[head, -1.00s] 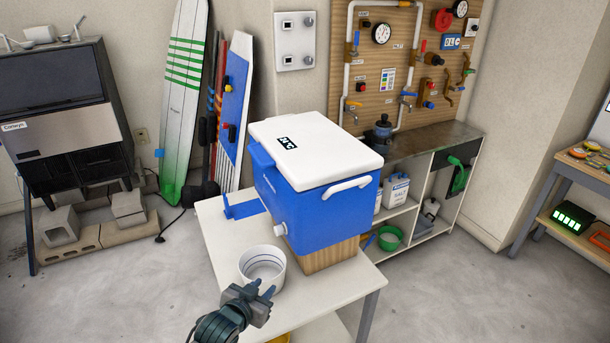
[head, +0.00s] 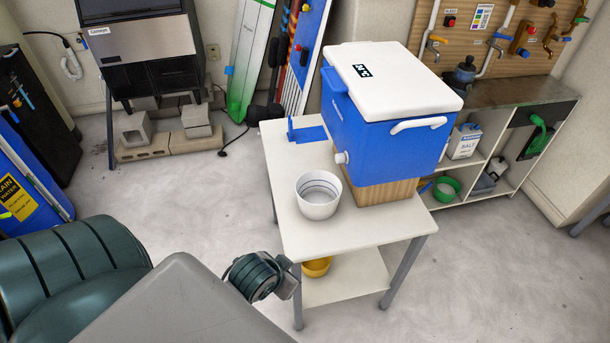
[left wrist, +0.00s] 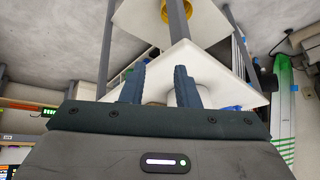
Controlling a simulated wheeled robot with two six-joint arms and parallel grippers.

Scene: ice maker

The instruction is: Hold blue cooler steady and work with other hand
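The blue cooler (head: 385,140) with its white lid (head: 395,80) sits upright on a wooden block (head: 385,191) on the white table (head: 300,232). Its spigot (head: 341,157) faces the front left. A white bucket (head: 318,195) stands on the table, below and left of the spigot. My left gripper (head: 290,274) is low beside the table's front left corner, apart from cooler and bucket; its fingertips are hard to make out there. In the left wrist view, its two fingers (left wrist: 158,85) are spread with nothing between them. My right gripper is not in view.
A yellow bowl (head: 317,267) is on the table's lower shelf (head: 345,278). A blue bracket (head: 306,131) lies at the tabletop's back left. An ice machine (head: 140,45) and surfboards (head: 250,62) stand behind. A shelf unit (head: 513,170) stands right. Floor left of the table is clear.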

